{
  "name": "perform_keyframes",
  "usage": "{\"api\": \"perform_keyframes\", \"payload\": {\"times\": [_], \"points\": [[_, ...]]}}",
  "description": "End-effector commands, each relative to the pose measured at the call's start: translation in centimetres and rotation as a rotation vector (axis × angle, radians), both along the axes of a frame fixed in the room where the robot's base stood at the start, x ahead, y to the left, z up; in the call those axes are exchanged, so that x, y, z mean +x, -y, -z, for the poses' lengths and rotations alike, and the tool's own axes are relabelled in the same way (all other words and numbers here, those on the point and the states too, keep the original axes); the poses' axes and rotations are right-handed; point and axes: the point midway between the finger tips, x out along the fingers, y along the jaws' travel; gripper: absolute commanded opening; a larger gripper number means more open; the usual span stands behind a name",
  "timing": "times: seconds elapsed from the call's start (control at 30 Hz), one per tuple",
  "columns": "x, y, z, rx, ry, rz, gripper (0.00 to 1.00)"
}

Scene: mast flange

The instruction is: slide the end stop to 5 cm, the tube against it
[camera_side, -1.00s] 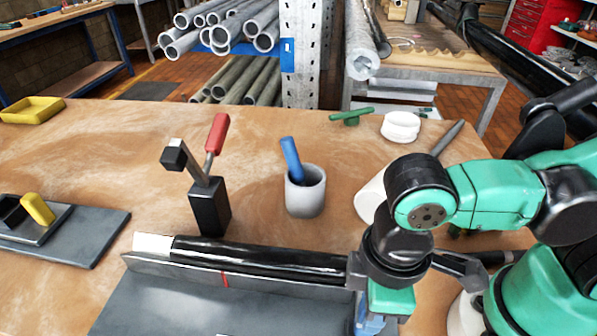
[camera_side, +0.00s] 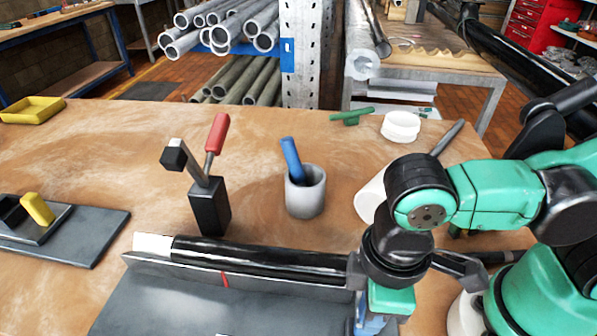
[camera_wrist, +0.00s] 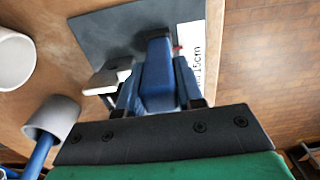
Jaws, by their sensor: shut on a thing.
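The black tube (camera_side: 265,257) with a white left end (camera_side: 152,243) lies along the grey rail in the side view. Its right end is hidden behind my wrist. My gripper (camera_side: 370,326) points down at the rail's right end, cut by the lower picture edge. In the wrist view my gripper (camera_wrist: 158,92) is shut on a blue block, seemingly the end stop (camera_wrist: 157,72). The block stands over the grey plate (camera_wrist: 105,38), beside a white scale (camera_wrist: 192,55) reading 15 cm. Whether the tube touches the stop cannot be seen.
A clamp with a red handle (camera_side: 217,132) stands behind the tube. A grey cup (camera_side: 306,193) holding a blue-handled tool stands right of it. A white roll (camera_side: 401,126) lies farther back. A dark plate with a yellow-handled block (camera_side: 38,208) is at the left.

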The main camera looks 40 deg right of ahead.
Motion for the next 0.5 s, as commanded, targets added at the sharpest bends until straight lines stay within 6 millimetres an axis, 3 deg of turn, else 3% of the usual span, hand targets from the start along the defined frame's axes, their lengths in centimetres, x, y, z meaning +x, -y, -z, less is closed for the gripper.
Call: {"api": "perform_keyframes", "payload": {"times": [0.5], "points": [[0.89, -0.95, -0.20, 0.000, -0.001, 0.000, 0.00]]}}
